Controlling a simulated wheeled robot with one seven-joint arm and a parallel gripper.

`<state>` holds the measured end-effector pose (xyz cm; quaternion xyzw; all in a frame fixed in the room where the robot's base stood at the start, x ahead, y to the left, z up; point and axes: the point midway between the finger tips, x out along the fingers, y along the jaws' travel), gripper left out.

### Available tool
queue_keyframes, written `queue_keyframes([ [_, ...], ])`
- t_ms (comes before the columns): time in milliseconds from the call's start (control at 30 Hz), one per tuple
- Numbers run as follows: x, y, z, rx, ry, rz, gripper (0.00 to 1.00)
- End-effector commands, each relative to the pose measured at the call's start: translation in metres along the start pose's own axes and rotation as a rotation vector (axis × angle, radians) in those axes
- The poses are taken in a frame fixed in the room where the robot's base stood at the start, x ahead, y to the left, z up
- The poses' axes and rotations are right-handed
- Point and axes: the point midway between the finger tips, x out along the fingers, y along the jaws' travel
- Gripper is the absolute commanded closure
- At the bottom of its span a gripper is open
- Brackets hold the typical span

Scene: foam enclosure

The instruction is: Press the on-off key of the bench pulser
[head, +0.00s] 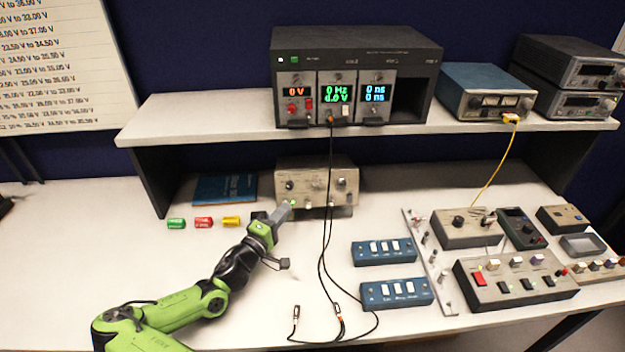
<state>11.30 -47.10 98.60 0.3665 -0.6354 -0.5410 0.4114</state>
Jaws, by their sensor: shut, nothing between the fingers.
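A beige instrument box with knobs (317,180) stands on the bench under the shelf; it looks like the bench pulser, but its labels are too small to read. Its lower left front is close to my gripper, and its on-off key cannot be made out. My gripper (288,206) is shut and empty, pointing up and right at the box's lower left front. I cannot tell whether the fingertips touch it.
A black rack unit with lit displays (355,50) stands on the shelf (200,122). Black cables (326,235) hang from it past the box's right part to the bench. Blue switch boxes (384,252) lie to the right. Small coloured blocks (203,222) lie left. The front-left bench is clear around my arm.

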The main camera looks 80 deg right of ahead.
Motion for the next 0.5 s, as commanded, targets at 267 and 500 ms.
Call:
queue_keyframes([
  [267,-0.023,0.019,0.016,-0.002,0.001,0.000,1.00],
  [500,-0.038,0.030,0.028,-0.001,0.000,0.000,1.00],
])
